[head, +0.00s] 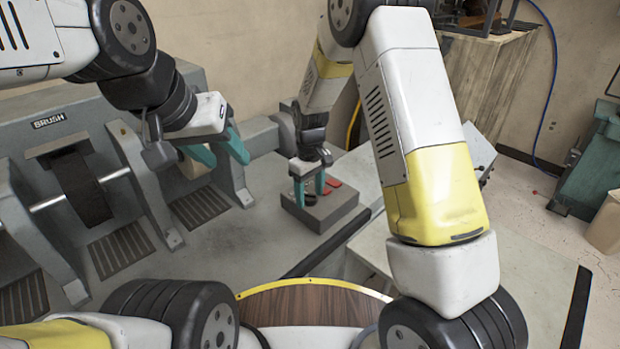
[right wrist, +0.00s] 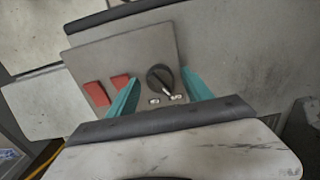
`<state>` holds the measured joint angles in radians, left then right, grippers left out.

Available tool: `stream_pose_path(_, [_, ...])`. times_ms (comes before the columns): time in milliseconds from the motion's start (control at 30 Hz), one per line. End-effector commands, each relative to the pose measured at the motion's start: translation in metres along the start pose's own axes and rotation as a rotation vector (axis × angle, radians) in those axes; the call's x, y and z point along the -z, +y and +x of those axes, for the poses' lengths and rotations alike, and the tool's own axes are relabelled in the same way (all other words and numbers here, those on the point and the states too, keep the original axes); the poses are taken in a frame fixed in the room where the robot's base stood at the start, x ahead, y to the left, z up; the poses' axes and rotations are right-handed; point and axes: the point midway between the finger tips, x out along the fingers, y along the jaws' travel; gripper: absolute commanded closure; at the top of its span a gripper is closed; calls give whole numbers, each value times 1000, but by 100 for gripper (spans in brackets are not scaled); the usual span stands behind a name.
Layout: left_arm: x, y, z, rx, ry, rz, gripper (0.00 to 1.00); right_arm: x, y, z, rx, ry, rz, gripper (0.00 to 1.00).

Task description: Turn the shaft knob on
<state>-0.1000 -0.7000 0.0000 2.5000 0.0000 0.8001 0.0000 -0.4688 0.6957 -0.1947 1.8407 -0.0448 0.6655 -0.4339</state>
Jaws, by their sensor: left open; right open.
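The shaft knob is a round black dial (right wrist: 160,78) with a pale pointer mark, on a grey control box (right wrist: 150,45). In the right wrist view it lies between the teal fingers of my right gripper (right wrist: 161,76), nearer the right finger. I cannot tell whether either finger touches it. In the head view my right gripper (head: 309,187) points down over the control box (head: 322,217), and the knob is mostly hidden there. My right gripper is open. My left gripper (head: 228,160) is open and empty in front of the machine at left.
Two red switches (right wrist: 97,93) sit beside the knob on the box. The grey machine (head: 110,130) with a BRUSH label (head: 62,119) and black rollers fills the left. A wooden crate (head: 490,80) stands at the back right. Bare floor shows at right.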

Motion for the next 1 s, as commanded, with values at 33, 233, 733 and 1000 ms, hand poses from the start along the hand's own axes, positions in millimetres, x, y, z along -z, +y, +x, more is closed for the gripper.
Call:
stream_pose_path(33, [0, 0, 0, 0, 0, 0, 55, 0, 0, 0, 0, 0, 0, 41])
stream_pose_path(233, [0, 0, 0, 0, 0, 0, 55, 0, 0, 0, 0, 0, 0, 53])
stream_pose_path(733, [0, 0, 0, 0, 0, 0, 55, 0, 0, -1, 0, 1, 20, 100])
stream_pose_path(1000, [0, 0, 0, 0, 0, 0, 55, 0, 0, -1, -1, 1, 153, 100])
